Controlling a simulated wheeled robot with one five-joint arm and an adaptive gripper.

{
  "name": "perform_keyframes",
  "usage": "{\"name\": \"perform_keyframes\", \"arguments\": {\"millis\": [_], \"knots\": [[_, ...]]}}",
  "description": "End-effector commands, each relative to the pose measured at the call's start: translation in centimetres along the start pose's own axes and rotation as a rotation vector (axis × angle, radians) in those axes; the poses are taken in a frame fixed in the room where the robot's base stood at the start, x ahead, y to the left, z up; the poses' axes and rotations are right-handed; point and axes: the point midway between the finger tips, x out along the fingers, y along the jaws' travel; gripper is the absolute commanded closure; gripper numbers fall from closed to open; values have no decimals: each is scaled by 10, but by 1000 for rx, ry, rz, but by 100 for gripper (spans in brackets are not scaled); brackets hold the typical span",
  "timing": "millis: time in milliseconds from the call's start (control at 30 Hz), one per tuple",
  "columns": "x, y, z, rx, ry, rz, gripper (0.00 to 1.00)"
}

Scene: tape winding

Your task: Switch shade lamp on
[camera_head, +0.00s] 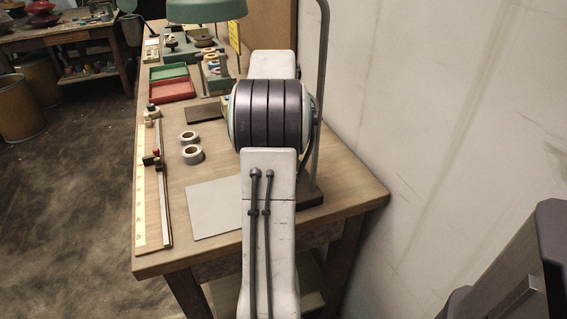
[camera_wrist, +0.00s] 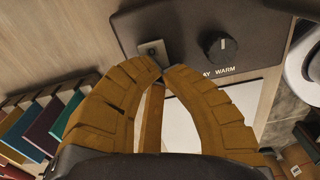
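A green lamp shade (camera_head: 206,10) hangs at the top of the head view. A grey curved post (camera_head: 324,90) rises from a dark base (camera_head: 310,197) on the workbench; I cannot see whether it carries the shade. In the wrist view a dark panel (camera_wrist: 190,25) has a small metal switch plate (camera_wrist: 153,48) and a round black knob (camera_wrist: 221,44) marked "WARM". My gripper (camera_wrist: 163,69) has tan segmented fingers, tips together, just below the switch plate. I cannot tell whether they touch it. No object shows in its grip. My arm hides my gripper in the head view.
The wooden workbench (camera_head: 175,225) holds tape rolls (camera_head: 192,154), a measuring rail (camera_head: 151,190), a red tray (camera_head: 171,91), a green tray (camera_head: 169,71) and a grey sheet (camera_head: 213,209). A bare wall (camera_head: 440,90) stands close on the right. Several coloured slabs (camera_wrist: 34,133) show in the wrist view.

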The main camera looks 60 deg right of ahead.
Motion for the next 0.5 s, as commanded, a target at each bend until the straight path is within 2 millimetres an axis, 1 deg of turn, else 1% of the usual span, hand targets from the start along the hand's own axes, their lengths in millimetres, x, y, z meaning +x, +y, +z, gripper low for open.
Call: {"name": "perform_keyframes", "arguments": {"millis": [267,500], "knots": [[-2,0,0,0,0,-1,100],[-16,0,0,0,0,0,100]]}}
